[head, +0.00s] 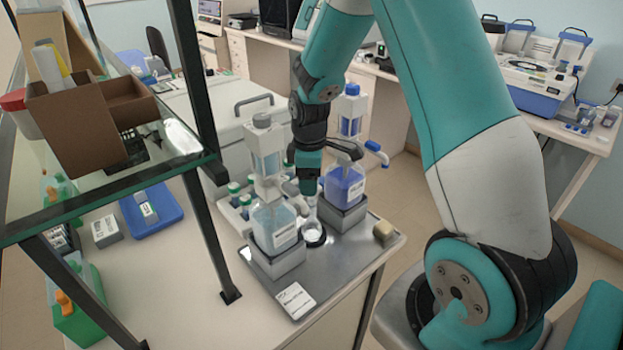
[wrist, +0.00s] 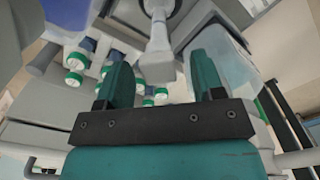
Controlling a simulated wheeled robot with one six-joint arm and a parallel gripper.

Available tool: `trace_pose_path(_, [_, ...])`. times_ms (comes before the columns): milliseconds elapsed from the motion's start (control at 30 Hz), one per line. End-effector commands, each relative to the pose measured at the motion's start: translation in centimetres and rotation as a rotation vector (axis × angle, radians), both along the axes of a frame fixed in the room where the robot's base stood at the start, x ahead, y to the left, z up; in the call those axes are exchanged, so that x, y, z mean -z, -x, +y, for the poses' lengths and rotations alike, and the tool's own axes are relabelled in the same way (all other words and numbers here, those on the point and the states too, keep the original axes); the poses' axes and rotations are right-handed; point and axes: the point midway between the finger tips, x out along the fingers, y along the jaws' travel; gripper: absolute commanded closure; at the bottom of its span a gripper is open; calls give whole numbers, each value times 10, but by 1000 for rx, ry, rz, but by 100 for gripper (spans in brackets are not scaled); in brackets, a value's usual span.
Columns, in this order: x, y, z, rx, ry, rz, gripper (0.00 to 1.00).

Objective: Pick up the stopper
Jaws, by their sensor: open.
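My gripper (head: 307,187) is open and points down over a small clear vessel (head: 314,236) on the grey tray. In the wrist view my gripper's two green fingers (wrist: 162,65) stand apart. A pale squared piece (wrist: 156,68), apparently the stopper, shows between and beyond them. It sits at the near end of a narrow pale neck that leads to a round base with a dark ring. Neither finger visibly touches it; the depth gap is unclear. In the head view my gripper hides the vessel's top, so the stopper is not clear there.
A pale-liquid bottle (head: 275,228) and a blue-liquid bottle (head: 345,184) on grey blocks flank the vessel closely. Green-capped bottles (head: 235,188) stand behind left. A glass shelf (head: 110,195) rises at left.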

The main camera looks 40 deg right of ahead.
Motion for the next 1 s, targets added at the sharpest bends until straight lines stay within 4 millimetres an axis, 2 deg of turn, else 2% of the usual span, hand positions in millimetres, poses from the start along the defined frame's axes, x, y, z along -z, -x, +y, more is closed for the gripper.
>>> trace_pose_path(133, [0, 0, 0, 0, 1, -1, 38])
trace_pose_path(367, [0, 0, 0, 0, 0, -1, 91])
trace_pose_path(767, [-2, -1, 0, 0, 1, -2, 91])
trace_pose_path(900, [-12, -1, 0, 0, 1, -4, 91])
trace_pose_path(1000, [-27, -2, 0, 0, 1, -9, 91])
